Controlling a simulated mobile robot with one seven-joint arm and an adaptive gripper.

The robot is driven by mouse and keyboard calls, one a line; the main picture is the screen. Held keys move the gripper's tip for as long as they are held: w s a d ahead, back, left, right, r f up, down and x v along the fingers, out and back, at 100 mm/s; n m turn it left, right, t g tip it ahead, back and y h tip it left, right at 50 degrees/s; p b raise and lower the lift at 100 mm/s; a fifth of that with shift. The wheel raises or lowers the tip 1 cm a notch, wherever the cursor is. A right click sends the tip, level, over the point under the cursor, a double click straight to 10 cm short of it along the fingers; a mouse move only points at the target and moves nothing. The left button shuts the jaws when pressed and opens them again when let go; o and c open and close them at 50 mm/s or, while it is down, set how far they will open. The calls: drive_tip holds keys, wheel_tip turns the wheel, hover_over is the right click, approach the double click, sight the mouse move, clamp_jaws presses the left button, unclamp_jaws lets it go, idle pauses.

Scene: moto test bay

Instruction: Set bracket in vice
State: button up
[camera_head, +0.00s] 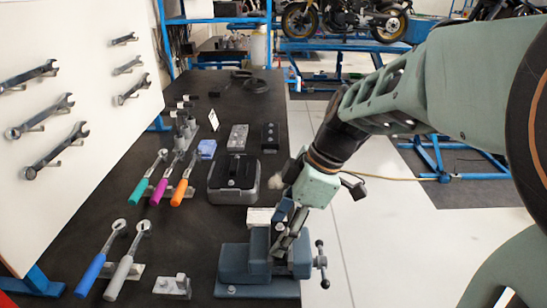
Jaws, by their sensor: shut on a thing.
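The blue-grey vice (238,263) stands on the dark bench near its right edge, its screw handle at the right. My gripper (282,236) points down over the vice, its fingers close to the jaws. The fingers hide part of the piece and of the jaws. I cannot tell whether the piece touches the vice or sits between its jaws.
A small metal part with a plate (172,286) lies left of the vice. Ratchets with blue (91,275) and grey handles lie further left. A grey case (233,180) stands behind the vice. Coloured-handled ratchets (160,192) lie beyond. Wrenches hang on the white board (90,60).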

drive_tip(key=shift+f+b, duration=0.6)
drive_tip(key=shift+f, duration=0.05)
drive_tip(key=o, duration=1.4)
drive_tip(key=v, duration=0.3)
drive_tip(key=shift+w, duration=0.1)
drive_tip(key=d, duration=1.2)
drive_tip(key=shift+s, duration=0.3)
